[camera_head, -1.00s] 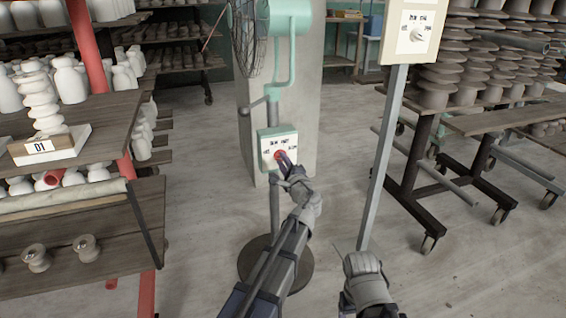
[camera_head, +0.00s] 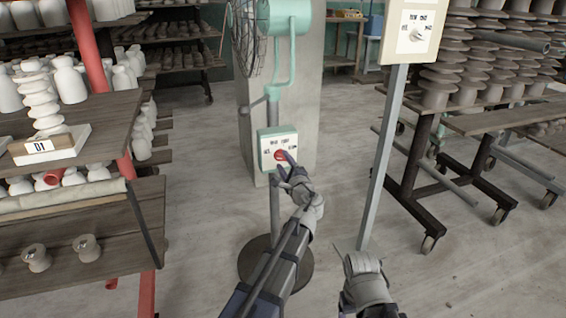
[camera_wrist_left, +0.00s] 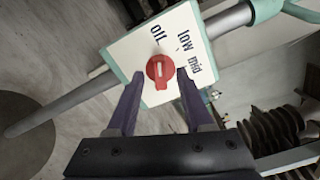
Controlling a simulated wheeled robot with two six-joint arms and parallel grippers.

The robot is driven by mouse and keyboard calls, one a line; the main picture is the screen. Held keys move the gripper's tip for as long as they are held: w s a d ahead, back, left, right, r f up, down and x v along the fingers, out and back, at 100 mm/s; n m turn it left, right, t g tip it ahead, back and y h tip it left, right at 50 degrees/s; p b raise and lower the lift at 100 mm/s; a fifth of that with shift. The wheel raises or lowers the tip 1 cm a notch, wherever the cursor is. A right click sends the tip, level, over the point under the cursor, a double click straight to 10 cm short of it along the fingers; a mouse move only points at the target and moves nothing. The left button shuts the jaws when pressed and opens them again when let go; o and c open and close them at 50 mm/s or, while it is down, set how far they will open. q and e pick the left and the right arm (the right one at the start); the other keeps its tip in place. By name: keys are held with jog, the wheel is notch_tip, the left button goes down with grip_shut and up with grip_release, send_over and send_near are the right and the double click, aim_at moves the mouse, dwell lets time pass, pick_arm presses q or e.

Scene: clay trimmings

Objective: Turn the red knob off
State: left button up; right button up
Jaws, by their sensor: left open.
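The red knob (camera_head: 281,155) is on the white face of the control box (camera_head: 264,146) on the green fan's stand. The left wrist view shows the knob (camera_wrist_left: 160,71) close up, with "off", "low" and "mid" printed around it. A short pale mark is on the knob; I cannot tell for sure which label it points at. My left gripper (camera_head: 284,164) is open just in front of the knob. In the wrist view its two fingers (camera_wrist_left: 159,79) are either side of the knob, apparently without gripping it. My right gripper (camera_head: 345,252) is low at the right, its jaws unclear.
The green fan (camera_head: 290,22) stands above the box, on a round base (camera_head: 298,280). Another white dial panel (camera_head: 398,45) is on a post at the right. A shelf of white pottery (camera_head: 70,120) is at the left, wheeled racks (camera_head: 410,170) at the right. Floor between is clear.

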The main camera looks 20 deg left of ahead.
pick_arm(q)
jog(key=v, duration=0.6)
jog(key=shift+s+d, duration=0.2)
jog(key=shift+s, duration=0.15)
jog(key=s+d+f+n+g+h+p, duration=0.2)
jog(key=s+f+n+g+h+p, duration=0.1)
jog(key=s+f+n+g, duration=0.8)
jog(key=s+d+f+g+h+p, duration=0.1)
jog(key=s+d+f+g+h, duration=0.15)
jog(key=s+d, duration=0.45)
jog(key=s+d+f+g+h+p, duration=0.1)
jog(key=s+d+f+g+h, duration=0.15)
jog(key=s, duration=0.75)
notch_tip(320, 180, up, 37)
jog(key=s+p, duration=0.1)
jog(key=p, duration=3.6)
jog(key=shift+d+n+t+h+p, duration=0.4)
jog(key=shift+d, duration=0.05)
